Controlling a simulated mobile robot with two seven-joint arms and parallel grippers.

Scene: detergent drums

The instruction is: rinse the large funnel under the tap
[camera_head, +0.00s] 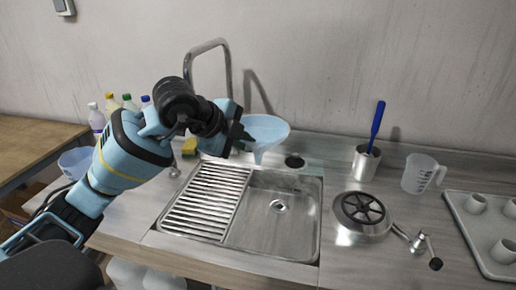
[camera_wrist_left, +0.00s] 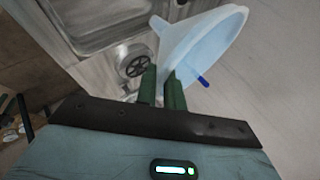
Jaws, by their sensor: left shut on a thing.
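The large funnel (camera_head: 266,128) is pale blue and held above the back of the sink, wide mouth up and spout down. It also shows in the wrist view (camera_wrist_left: 205,40). My left gripper (camera_head: 243,137) is shut on it at its left side; its green fingers (camera_wrist_left: 162,88) show in the wrist view. The tap (camera_head: 206,47) is a tall curved metal pipe behind my left arm. Its lower parts and outlet are hidden by my arm. The funnel appears just right of the tap. The sink basin (camera_head: 254,221) below looks empty. My right gripper is not in view.
A ribbed drainer (camera_head: 208,200) lies left of the basin. Right of the sink are a round metal device (camera_head: 361,212), a metal cup (camera_head: 366,163) with a blue-handled tool, a clear jug (camera_head: 418,174) and a tray (camera_head: 482,240). Several bottles (camera_head: 97,118) stand behind my arm.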

